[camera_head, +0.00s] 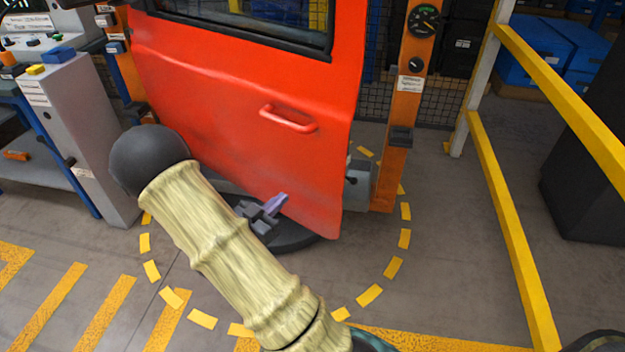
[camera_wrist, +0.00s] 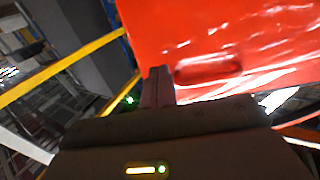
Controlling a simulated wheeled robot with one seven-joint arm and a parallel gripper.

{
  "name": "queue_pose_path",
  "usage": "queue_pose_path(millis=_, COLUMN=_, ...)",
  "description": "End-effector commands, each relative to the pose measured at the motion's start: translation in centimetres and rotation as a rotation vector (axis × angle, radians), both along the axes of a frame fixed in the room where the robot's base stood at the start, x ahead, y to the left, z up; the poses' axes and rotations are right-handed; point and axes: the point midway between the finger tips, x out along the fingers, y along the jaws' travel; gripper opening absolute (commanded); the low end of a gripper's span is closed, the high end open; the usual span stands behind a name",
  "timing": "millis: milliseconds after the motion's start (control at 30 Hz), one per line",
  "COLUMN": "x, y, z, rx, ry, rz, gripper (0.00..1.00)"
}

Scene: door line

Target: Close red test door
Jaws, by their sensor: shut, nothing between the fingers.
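The red test door (camera_head: 230,95) stands between two orange posts, with a red bar handle (camera_head: 288,119) on its face. Its right edge is apart from the right orange post (camera_head: 402,110), and mesh shows through the gap, so it looks ajar. My gripper (camera_head: 279,203) is shut and empty, low in front of the door's lower right part, below the handle. In the wrist view the closed fingers (camera_wrist: 157,85) point at the red door (camera_wrist: 225,25), beside the handle (camera_wrist: 207,70). I cannot tell whether they touch the door.
A grey control cabinet (camera_head: 78,130) stands at the left. A yellow railing (camera_head: 510,215) runs along the right. A dashed yellow ring (camera_head: 371,295) marks the floor around the door, and the floor at its right is clear.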

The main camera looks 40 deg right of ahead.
Motion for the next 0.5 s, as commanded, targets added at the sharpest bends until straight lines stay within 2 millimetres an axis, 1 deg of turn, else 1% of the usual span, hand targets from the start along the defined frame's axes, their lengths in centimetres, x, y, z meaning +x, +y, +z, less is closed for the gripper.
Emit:
queue_pose_path(millis=300, x=0.1, y=-0.2, z=0.2, rx=0.003, ry=-0.001, rz=0.001, gripper=0.0)
queue_pose_path(millis=367, x=0.2, y=-0.6, z=0.1, rx=0.004, ry=-0.001, rz=0.002, gripper=0.0)
queue_pose_path(millis=500, x=0.5, y=-2.1, z=0.1, rx=0.004, ry=-0.002, rz=0.0, gripper=0.0)
